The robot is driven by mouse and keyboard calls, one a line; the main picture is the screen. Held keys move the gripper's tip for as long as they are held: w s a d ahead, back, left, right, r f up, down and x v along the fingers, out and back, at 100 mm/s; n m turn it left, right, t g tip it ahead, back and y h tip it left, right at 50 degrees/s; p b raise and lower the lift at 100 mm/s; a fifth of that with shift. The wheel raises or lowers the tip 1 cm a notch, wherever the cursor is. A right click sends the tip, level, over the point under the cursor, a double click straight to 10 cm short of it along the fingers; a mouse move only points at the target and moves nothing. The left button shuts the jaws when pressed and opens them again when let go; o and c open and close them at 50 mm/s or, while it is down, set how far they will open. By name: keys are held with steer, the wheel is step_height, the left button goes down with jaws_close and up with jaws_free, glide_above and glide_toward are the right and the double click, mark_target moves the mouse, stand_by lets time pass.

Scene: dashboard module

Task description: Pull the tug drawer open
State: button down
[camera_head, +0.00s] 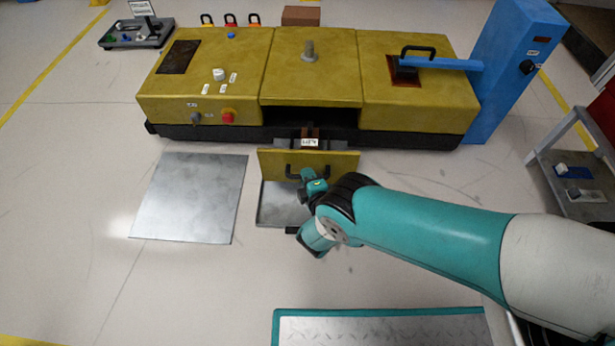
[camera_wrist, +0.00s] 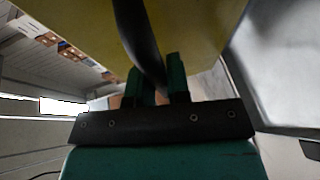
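The tug drawer's yellow front (camera_head: 275,163) stands out from the dark opening in the middle of the yellow tug (camera_head: 310,80). Part of the drawer body shows behind the front, with a white label on it. A black handle (camera_head: 292,171) is on the front. My gripper (camera_head: 314,184) is at the right part of this handle. In the wrist view, the green fingers of my gripper (camera_wrist: 160,82) stand on both sides of the dark handle bar (camera_wrist: 140,35) and appear shut on it. The exact finger contact is partly hidden.
A grey metal plate (camera_head: 190,197) lies on the floor to the left. A dark-rimmed tray (camera_head: 280,205) lies below the drawer front. A blue post (camera_head: 510,70) and a grey cart (camera_head: 570,165) stand at the right. A teal-edged platform (camera_head: 385,330) is at the bottom.

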steer(key=c, duration=1.1)
jaws_free()
steer(key=p+v, duration=1.1)
steer(key=v, duration=0.6)
steer(key=shift+s, duration=0.2)
steer(key=shift+r, duration=0.15)
